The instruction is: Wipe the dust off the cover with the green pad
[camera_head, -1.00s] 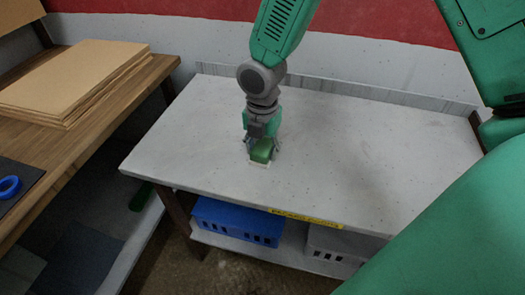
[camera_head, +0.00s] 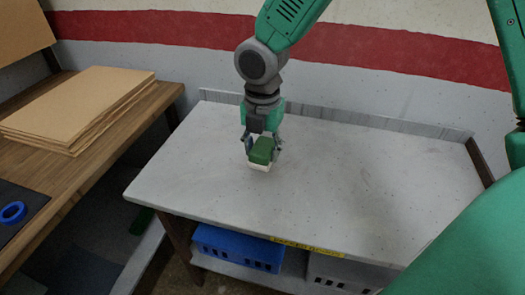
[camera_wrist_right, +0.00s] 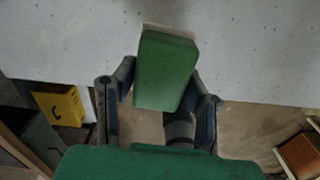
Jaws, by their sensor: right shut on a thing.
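The green pad (camera_head: 262,149), a block with a pale underside, is over the white-grey bench top (camera_head: 375,165). My right gripper (camera_head: 262,142) comes down from above and is shut on the pad. In the right wrist view the pad (camera_wrist_right: 166,72) sits between the two fingers of the gripper (camera_wrist_right: 160,95), with a pale strip at its far edge. I cannot tell whether its underside touches the surface. Small dark specks of dust are scattered over the pale surface, which I take to be the cover. My left gripper is not in view.
A wooden bench with stacked brown boards (camera_head: 75,105) and a blue ring (camera_head: 12,212) stands at the left. A blue crate (camera_head: 237,246) and a grey crate (camera_head: 340,270) are on the lower shelf. A raised back edge (camera_head: 350,117) borders the surface, which is otherwise clear.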

